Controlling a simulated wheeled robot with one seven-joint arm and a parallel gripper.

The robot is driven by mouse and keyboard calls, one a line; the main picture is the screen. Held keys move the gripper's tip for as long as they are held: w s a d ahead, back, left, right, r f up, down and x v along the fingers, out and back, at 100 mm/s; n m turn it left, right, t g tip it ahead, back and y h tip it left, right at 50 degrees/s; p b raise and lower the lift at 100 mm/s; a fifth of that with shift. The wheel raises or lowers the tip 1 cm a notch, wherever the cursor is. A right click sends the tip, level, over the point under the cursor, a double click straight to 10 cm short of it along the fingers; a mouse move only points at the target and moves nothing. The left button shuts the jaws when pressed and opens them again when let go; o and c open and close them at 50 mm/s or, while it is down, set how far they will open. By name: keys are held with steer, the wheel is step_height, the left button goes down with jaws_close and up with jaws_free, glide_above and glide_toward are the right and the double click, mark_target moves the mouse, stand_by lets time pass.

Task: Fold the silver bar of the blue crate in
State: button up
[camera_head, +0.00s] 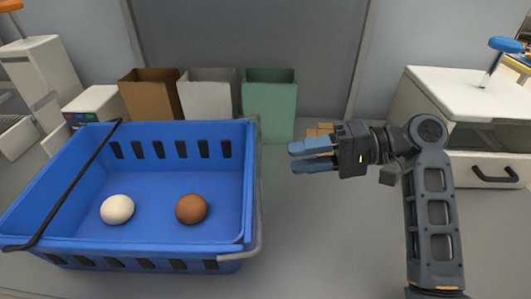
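The blue crate (150,250) stands on the grey counter at the left. Its silver bar (259,200) runs along the outside of the right rim and bends round the near right corner. The crate's black bar (77,177) lies over the left side, slanting from the far rim to the near left corner. A white egg (117,209) and a brown egg (191,209) lie apart on the crate floor. My gripper (305,157) is to the right of the silver bar, clear of it. Its blue fingers point left, with a narrow gap and nothing between them.
Brown (152,95), white (208,97) and green (269,104) open boxes stand behind the crate. Small tan blocks (320,130) lie behind my gripper. A white cabinet with a drawer (490,172) stands at the right. The counter between crate and arm is clear.

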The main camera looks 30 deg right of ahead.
steer(key=x, duration=0.6)
steer(key=shift+a+p, duration=0.15)
steer(key=shift+p, duration=0.3)
jaws_close()
